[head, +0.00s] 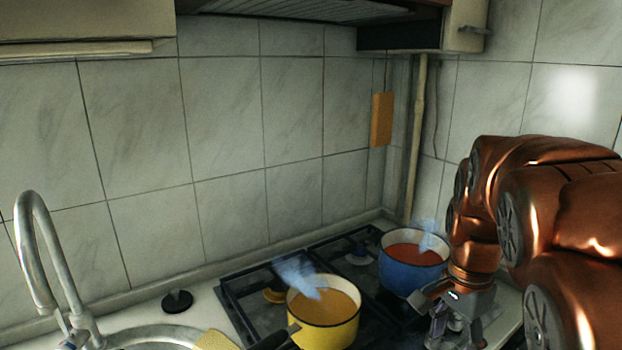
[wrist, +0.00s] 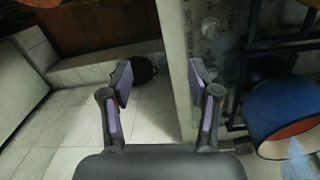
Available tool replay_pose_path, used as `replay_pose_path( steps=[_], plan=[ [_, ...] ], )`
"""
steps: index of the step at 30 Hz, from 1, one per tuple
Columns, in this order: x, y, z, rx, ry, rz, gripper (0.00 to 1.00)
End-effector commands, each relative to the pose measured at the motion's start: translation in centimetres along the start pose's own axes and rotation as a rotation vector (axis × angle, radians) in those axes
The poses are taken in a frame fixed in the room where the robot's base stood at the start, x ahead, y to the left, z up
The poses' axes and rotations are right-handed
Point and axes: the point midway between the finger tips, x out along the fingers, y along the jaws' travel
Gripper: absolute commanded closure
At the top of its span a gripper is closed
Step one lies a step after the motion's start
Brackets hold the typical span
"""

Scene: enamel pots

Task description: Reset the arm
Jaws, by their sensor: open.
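My gripper (wrist: 160,85) is open and empty in the wrist view, its two purple-padded fingers apart with floor and the stove's front edge beyond them. In the head view, my gripper (head: 455,325) points down just in front of the blue pot, to its lower right. My copper-coloured arm fills the right side of that view.
A blue pot (head: 405,277) with red contents and a yellow pot (head: 322,324) with orange contents stand steaming on the stove (head: 240,310). The blue pot also shows in the wrist view (wrist: 282,108). A faucet (head: 40,240) and sink (head: 150,336) are at left.

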Motion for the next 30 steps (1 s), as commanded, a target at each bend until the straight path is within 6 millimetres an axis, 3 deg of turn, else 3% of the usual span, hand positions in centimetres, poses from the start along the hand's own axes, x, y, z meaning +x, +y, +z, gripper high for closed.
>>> replay_pose_path(
  steps=[6, 16, 22, 30],
  plan=[
    [0.9, 5.5, 4.9, -0.355, -0.028, 0.024, 0.39],
    [3.9, 13.2, 11.2, -0.921, -0.075, 0.058, 0.39],
    [5.2, 15.6, 12.8, -1.116, -0.090, 0.067, 0.39],
    [5.5, 16.0, 13.0, -1.151, -0.091, 0.068, 0.39]
  ],
)
